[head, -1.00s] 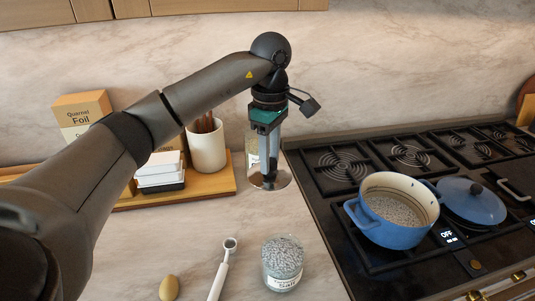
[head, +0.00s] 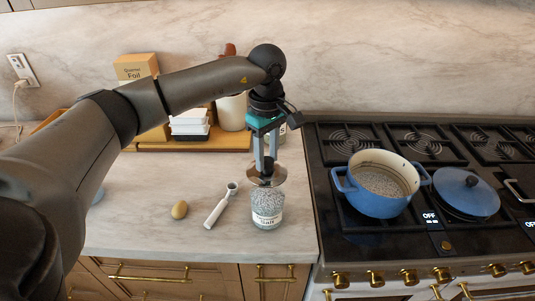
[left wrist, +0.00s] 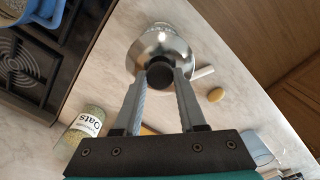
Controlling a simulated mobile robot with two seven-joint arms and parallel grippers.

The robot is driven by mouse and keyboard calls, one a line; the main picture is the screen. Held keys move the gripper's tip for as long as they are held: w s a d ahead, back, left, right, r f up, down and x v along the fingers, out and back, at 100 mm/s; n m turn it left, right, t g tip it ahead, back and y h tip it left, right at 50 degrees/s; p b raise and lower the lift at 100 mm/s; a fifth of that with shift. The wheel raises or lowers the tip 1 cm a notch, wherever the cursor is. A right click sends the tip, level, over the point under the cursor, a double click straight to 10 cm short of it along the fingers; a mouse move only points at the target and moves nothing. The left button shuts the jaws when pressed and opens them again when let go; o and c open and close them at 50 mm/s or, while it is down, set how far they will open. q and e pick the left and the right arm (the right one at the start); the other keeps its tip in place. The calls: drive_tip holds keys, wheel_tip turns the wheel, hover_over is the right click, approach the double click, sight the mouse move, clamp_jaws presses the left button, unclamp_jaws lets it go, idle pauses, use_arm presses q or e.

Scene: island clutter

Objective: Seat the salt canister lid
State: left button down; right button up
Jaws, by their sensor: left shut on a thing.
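The salt canister (head: 267,208) is a clear glass jar of grey-white grains with a "Salt" label, upright near the counter's front edge. The lid (head: 278,175) is a shiny metal disc with a black knob, directly above and slightly behind the canister's top in the head view. My left gripper (head: 265,166) points down and is shut on the knob. In the left wrist view, the lid (left wrist: 147,50) hides most of what is below it. I cannot tell whether the lid touches the canister's rim. My right gripper is not in view.

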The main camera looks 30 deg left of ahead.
sight(267, 173)
use_arm(q)
drive_tip(key=shift+f+b, duration=1.5)
drive_tip(key=shift+f, duration=0.45)
drive_tip(key=shift+f+b, duration=0.7)
drive_tip(key=shift+f, duration=0.25)
drive_tip(key=shift+f+b, duration=0.85)
drive_tip(key=shift+f, duration=0.15)
drive_tip(key=shift+c, duration=2)
unclamp_jaws()
wheel_tip(267, 173, up, 15)
drive_tip(key=shift+d+r, duration=0.1)
drive_tip(key=shift+r, duration=0.1)
